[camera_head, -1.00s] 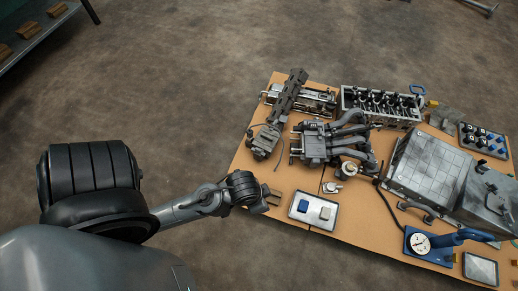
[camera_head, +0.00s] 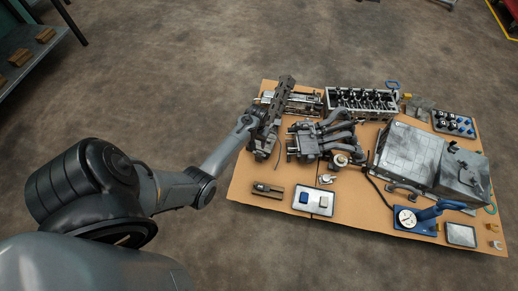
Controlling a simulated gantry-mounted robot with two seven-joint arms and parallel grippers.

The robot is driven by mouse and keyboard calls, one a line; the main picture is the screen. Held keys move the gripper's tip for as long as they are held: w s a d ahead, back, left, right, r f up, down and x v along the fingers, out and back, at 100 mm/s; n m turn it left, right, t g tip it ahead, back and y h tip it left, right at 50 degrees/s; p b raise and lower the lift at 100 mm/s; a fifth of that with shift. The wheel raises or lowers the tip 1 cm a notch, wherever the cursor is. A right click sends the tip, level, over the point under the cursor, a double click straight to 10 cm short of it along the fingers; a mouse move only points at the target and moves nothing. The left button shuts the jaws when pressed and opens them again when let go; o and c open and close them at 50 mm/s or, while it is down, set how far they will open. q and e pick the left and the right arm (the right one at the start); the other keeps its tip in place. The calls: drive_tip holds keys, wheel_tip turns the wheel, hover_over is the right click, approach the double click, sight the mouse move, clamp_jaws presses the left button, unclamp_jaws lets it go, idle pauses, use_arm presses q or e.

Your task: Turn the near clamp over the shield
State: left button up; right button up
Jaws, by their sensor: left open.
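A long dark grey slotted part (camera_head: 284,95), which looks like the shield, lies slantwise at the board's upper left, over a lighter metal assembly (camera_head: 304,103). I cannot make out the near clamp clearly; the shield's near end (camera_head: 262,149) is dark and cluttered. My left gripper (camera_head: 257,116) is open at the left side of the shield, around its middle. Its fingers are small and blend with the grey part, so I cannot tell whether they touch it. My right gripper is not in view.
A manifold with pipes (camera_head: 322,138) stands right of the shield. A thin dark cable (camera_head: 279,155) lies beside its near end.

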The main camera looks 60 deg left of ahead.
sight(259, 152)
use_arm(q)
drive_tip(key=f+b, duration=0.2)
drive_tip(key=w+f+b, duration=0.1)
drive_tip(key=f+b, duration=0.1)
drive_tip(key=f, duration=0.1)
drive_tip(key=f+b, duration=0.3)
drive_tip(key=shift+w+f, duration=0.2)
drive_tip(key=shift+f, duration=0.05)
drive_tip(key=shift+s+f+b, duration=0.15)
drive_tip(key=shift+f+b, duration=0.3)
drive_tip(key=shift+f, duration=0.15)
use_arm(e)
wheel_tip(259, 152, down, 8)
use_arm(q)
drive_tip(key=shift+c, duration=0.3)
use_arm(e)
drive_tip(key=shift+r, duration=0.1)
use_arm(q)
drive_tip(key=c, duration=1)
drive_tip(key=shift+r, duration=0.1)
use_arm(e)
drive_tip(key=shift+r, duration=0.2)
